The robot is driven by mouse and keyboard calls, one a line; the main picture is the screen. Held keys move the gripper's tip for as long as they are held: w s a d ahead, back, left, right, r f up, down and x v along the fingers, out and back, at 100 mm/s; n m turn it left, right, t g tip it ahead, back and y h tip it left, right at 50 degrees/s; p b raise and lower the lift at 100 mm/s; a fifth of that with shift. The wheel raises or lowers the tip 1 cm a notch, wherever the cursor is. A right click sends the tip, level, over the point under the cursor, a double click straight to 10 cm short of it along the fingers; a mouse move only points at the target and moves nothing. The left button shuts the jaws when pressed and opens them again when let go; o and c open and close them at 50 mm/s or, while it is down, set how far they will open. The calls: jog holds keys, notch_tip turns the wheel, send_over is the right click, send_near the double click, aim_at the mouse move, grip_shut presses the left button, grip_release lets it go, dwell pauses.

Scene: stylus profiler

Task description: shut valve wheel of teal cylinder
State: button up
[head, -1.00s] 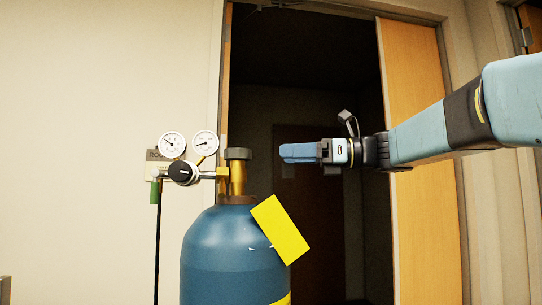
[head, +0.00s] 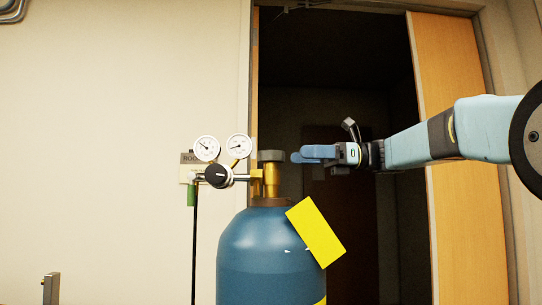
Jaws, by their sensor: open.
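The teal cylinder (head: 262,258) stands upright in the middle of the head view, with a brass valve (head: 271,183) on its neck. The grey valve wheel (head: 270,155) sits on top of the valve. My gripper (head: 297,156) is just to the right of the wheel, at about its height, with its blue fingers pointing left at it. The fingers are open and nothing shows between them. A small gap seems to remain in the picture, but depth and contact are hard to tell.
A regulator with a black knob (head: 218,175) and two white gauges (head: 222,148) juts left from the valve. A yellow tag (head: 316,232) hangs at the cylinder's right shoulder. Behind are a dark doorway (head: 335,80), a wooden door (head: 452,100) and a wall sign (head: 188,158).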

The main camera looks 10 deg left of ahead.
aim_at(271, 154)
jog(key=x, duration=0.8)
jog(key=shift+a, duration=0.35)
jog(key=shift+c, duration=0.5)
jog(key=c, duration=0.9)
jog(key=shift+o, duration=0.2)
jog(key=shift+s+m+t, duration=0.1)
jog(key=shift+m+t, duration=0.3)
jog(key=shift+t, duration=0.2)
jog(key=m+t, duration=0.2)
jog(key=t, duration=0.2)
jog(key=shift+m+y, duration=0.3)
jog(key=shift+y, duration=0.1)
jog(key=shift+m+t, duration=1.3)
jog(key=shift+t, duration=0.8)
